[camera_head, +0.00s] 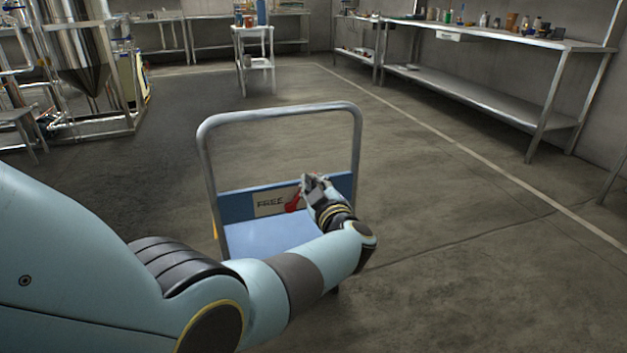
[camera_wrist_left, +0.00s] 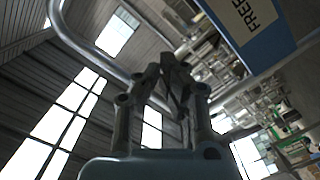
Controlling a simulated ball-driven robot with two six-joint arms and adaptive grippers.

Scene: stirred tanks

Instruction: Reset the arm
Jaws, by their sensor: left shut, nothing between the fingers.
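My left arm comes in from the left in the head view and reaches across the lower middle. My left gripper (camera_head: 314,183) is at its end, pointing up in front of the trolley's blue panel. The gripper also shows in the left wrist view (camera_wrist_left: 170,62), with its fingers together and nothing between them. My right gripper is in neither view.
A blue trolley (camera_head: 262,236) with a grey tube handle (camera_head: 278,110) stands close by, partly hidden by my arm. A steel tank (camera_head: 75,45) is at the back left. Steel benches (camera_head: 480,35) with bottles line the right wall. The floor to the right is clear.

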